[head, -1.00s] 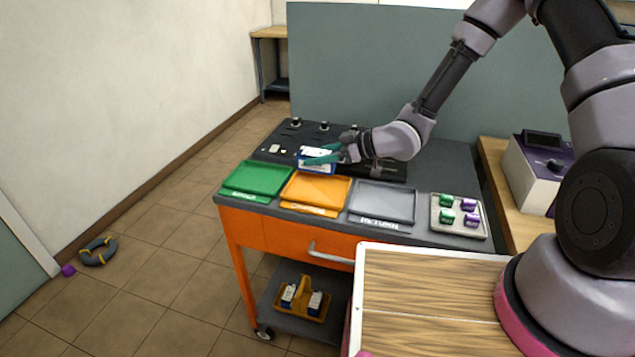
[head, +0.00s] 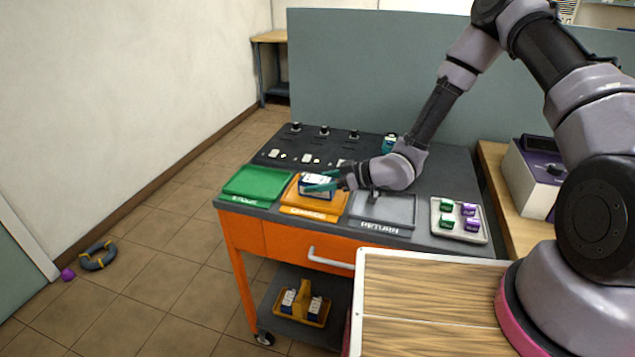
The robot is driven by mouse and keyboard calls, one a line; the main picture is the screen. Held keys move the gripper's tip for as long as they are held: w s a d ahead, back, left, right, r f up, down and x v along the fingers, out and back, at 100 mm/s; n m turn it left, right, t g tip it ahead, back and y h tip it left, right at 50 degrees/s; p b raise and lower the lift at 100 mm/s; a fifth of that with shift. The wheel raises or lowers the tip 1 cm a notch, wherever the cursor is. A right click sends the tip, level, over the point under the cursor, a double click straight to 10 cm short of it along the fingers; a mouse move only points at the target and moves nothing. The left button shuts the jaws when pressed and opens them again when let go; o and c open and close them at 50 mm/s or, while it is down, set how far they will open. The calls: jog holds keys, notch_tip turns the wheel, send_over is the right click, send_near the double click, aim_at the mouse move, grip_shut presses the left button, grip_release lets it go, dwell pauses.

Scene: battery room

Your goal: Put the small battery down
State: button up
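The small battery (head: 312,191), a blue box with a white top, is at the orange tray (head: 290,207) on the cart. My gripper (head: 322,181) reaches in from the right, with its teal fingers on either side of the battery, and looks shut on it. The fingers hide part of the battery. I cannot tell whether its underside touches the tray or hangs just above it.
A green tray (head: 250,182) is left of the orange one, and an empty grey tray (head: 384,207) marked RETURN is right. A pale tray (head: 440,228) holds green and purple blocks. A black panel (head: 300,143) with knobs lies behind. Batteries sit in a caddy (head: 302,303) below.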

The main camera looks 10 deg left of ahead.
jog(key=shift+o, duration=1.2)
